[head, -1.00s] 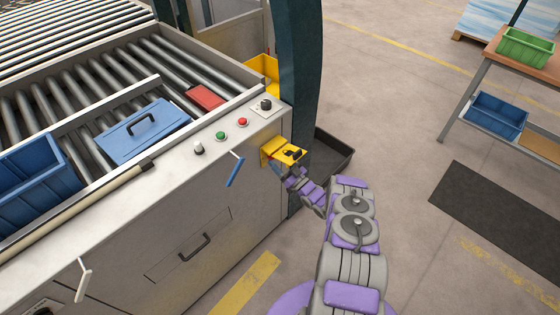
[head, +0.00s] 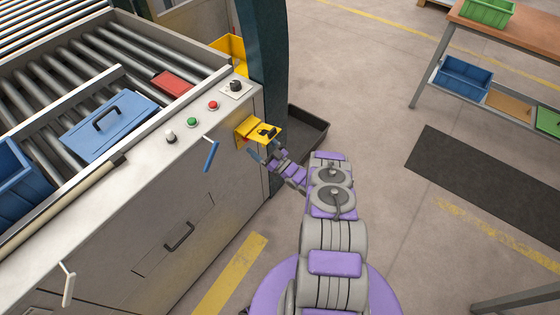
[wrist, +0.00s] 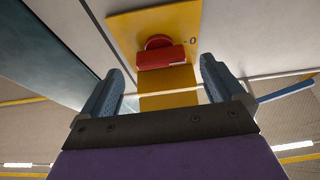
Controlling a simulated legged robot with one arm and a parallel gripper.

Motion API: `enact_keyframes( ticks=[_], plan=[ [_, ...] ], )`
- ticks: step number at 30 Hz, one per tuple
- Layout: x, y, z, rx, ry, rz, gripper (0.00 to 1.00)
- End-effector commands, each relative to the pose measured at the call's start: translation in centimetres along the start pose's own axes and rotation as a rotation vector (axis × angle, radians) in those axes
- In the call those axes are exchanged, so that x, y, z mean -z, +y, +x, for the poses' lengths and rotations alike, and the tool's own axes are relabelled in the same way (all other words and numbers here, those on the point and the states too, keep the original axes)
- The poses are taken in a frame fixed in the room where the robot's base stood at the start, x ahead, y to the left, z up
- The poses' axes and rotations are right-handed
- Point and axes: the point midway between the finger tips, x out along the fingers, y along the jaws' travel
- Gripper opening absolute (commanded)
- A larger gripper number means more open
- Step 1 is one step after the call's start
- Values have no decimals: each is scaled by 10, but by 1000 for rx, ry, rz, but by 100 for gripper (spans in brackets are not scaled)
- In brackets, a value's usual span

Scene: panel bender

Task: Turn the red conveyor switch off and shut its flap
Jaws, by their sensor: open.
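The red switch (wrist: 160,54) sits on a yellow plate (wrist: 123,27) on the machine's front. Its bar lies roughly crosswise in the wrist view, with a small "0" mark to its upper right. The yellow flap (head: 265,127) sticks out from the panel in the head view, so it is open, with a dark part on it. My gripper (wrist: 163,80) is open, with its blue fingers on either side of the switch in the picture. They look short of it and hold nothing.
Above the flap are a black knob (head: 236,86), a red button (head: 213,105) and a green button (head: 192,122). A blue lever (head: 211,154) hangs left of the flap. A dark post (head: 262,75) and black tray (head: 305,129) stand right.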

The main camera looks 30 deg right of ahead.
Motion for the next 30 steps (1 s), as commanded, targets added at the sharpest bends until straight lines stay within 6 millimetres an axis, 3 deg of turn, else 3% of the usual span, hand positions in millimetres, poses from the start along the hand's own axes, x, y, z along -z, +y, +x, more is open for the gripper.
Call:
enact_keyframes(
  ticks=[16, 22, 30],
  plan=[
    [-4, 4, -122, -6, -3, -2, 96],
    [-3, 3, -142, -3, -3, 0, 96],
    [-2, 2, -148, -2, -3, -1, 96]
  ],
)
